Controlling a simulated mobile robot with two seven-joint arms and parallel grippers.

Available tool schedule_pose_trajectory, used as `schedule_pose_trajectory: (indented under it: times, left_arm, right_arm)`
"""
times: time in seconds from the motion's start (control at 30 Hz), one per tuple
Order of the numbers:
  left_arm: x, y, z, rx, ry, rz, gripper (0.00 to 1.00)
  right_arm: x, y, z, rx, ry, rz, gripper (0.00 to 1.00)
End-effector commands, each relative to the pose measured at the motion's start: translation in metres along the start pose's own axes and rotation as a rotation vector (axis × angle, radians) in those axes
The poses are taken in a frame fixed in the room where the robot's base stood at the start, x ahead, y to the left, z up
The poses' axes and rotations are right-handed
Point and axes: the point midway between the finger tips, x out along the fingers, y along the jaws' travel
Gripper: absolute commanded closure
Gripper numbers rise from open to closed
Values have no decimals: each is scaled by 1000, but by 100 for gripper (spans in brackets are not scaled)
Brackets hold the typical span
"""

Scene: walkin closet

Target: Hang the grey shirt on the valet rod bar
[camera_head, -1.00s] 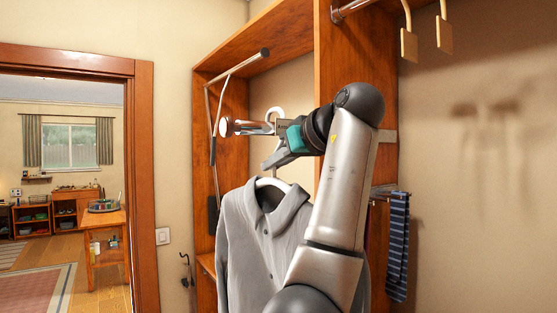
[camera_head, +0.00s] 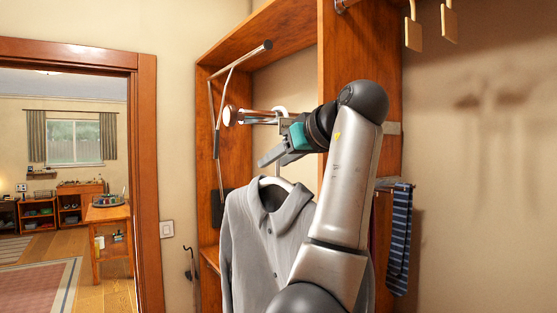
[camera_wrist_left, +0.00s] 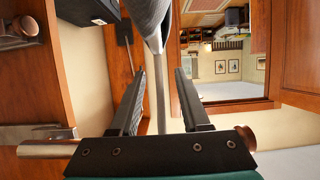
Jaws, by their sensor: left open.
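The bar is chrome with a round copper-coloured end knob (camera_head: 230,116). My left gripper (camera_head: 262,141) is open at the hanger's neck, just above the collar. In the left wrist view, the hanger's neck (camera_wrist_left: 161,105) stands between the spread fingers (camera_wrist_left: 157,95), with a gap on each side. The bar (camera_wrist_left: 45,150) runs close to the gripper's base. My right gripper is not in view.
A wooden closet frame (camera_head: 335,50) surrounds the bar, with a pull-down rail (camera_head: 232,68) at its left. Striped ties (camera_head: 399,235) hang at the right. Two pale hangers (camera_head: 430,28) hang at top right. A doorway opens at left.

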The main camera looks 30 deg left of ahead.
Motion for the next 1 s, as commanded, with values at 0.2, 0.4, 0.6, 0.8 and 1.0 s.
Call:
schedule_pose_trajectory:
  times: [0.2,0.4,0.6,0.8,1.0]
  left_arm:
    - [-1,0,2,3,-4,0,54]
    - [-26,1,2,1,0,4,54]
    - [-74,1,2,2,0,5,54]
    - [-120,1,1,2,-1,5,54]
    - [-145,1,1,2,-2,2,54]
  right_arm:
    - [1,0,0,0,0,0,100]
    - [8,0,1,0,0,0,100]
    - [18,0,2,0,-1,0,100]
    - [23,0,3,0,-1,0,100]
    - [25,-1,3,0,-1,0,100]
